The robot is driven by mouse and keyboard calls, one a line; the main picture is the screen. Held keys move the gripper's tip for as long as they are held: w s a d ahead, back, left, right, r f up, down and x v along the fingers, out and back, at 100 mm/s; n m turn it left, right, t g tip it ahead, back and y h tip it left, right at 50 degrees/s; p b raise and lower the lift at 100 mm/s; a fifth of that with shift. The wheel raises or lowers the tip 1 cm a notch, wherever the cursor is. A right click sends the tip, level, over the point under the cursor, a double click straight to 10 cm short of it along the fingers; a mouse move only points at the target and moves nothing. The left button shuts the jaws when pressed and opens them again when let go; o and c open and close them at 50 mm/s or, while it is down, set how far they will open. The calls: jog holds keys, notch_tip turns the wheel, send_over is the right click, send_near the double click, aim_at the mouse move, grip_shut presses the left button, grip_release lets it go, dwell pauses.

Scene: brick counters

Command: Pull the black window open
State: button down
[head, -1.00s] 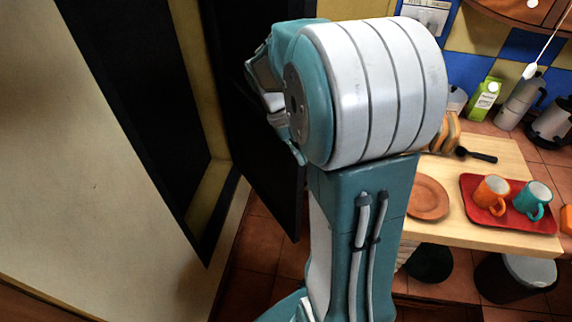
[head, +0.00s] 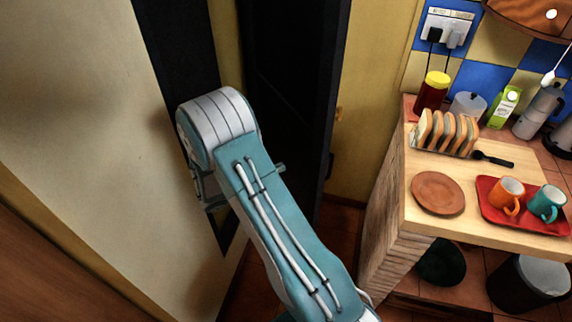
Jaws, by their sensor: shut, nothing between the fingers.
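The black window shows in the head view as a tall dark leaf (head: 292,75) standing out at an angle from the left wall. A yellowish frame strip (head: 229,45) separates it from a dark recess (head: 178,40) in that wall. My teal and white arm reaches up in front of the recess and the leaf's lower left part. I cannot tell whether the arm touches the leaf. No handle is clearly visible on the leaf.
A wooden counter (head: 398,240) stands at right with a toast rack (head: 446,132), brown plate (head: 438,193) and red tray (head: 490,210) with two mugs. A bin (head: 530,285) is under it. A floor strip lies between leaf and counter.

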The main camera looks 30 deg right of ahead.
jog(key=d, duration=0.7)
jog(key=s+d, duration=0.1)
jog(key=d, duration=0.3)
jog(key=shift+d, duration=0.35)
jog(key=d, duration=0.7)
jog(key=shift+s, duration=0.3)
jog(key=shift+a, duration=0.15)
send_near(319, 151)
jog(key=s, duration=0.2)
jog(key=shift+s+d, duration=0.3)
jog(key=shift+d, duration=0.05)
jog(key=shift+a+r, duration=0.1)
